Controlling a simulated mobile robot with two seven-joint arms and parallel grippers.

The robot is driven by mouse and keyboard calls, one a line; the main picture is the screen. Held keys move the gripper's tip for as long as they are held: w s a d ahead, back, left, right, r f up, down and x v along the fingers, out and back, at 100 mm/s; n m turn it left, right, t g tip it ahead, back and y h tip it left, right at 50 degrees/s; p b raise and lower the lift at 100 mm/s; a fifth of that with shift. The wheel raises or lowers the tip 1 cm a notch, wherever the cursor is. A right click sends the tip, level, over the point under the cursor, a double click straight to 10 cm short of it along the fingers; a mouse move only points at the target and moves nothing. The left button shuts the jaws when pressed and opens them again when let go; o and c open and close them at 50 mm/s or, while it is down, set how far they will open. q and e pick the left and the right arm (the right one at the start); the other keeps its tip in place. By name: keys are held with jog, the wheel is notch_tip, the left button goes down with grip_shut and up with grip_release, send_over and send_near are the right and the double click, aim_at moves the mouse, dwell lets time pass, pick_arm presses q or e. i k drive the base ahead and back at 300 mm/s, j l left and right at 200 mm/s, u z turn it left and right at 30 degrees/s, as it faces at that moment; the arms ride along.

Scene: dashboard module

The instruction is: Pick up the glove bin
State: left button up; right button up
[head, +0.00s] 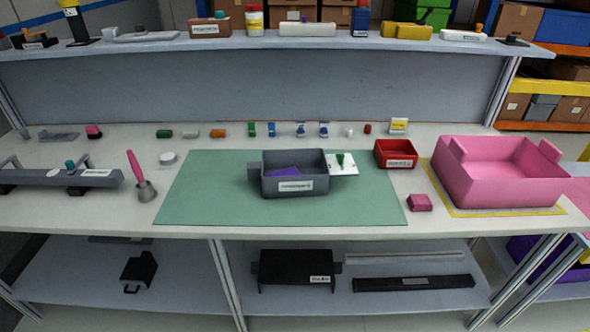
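A black open-topped bin (296,268) sits on the lower shelf under the table, near the middle. Its small white label (321,279) looks like it reads "Glove Bin", but the print is too small to be sure. It has a tab at each side and stands upright. A grey bin (295,186) stands on the green mat on the tabletop with a purple piece (284,172) inside. Its label is too small to read. Neither of my grippers is in view.
A white plate (342,164) touches the grey bin's right side. A red bin (396,153) and a large pink tote (497,190) stand further right. Long bars (412,283) lie right of the black bin.

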aim_at(316, 167)
jog(key=i+j+z, duration=0.15)
jog(key=j+z, duration=0.25)
jog(key=i+j+z, duration=0.1)
jog(key=j+z, duration=0.25)
jog(key=j, duration=0.25)
jog(key=j+z, duration=0.4)
jog(key=j, duration=0.15)
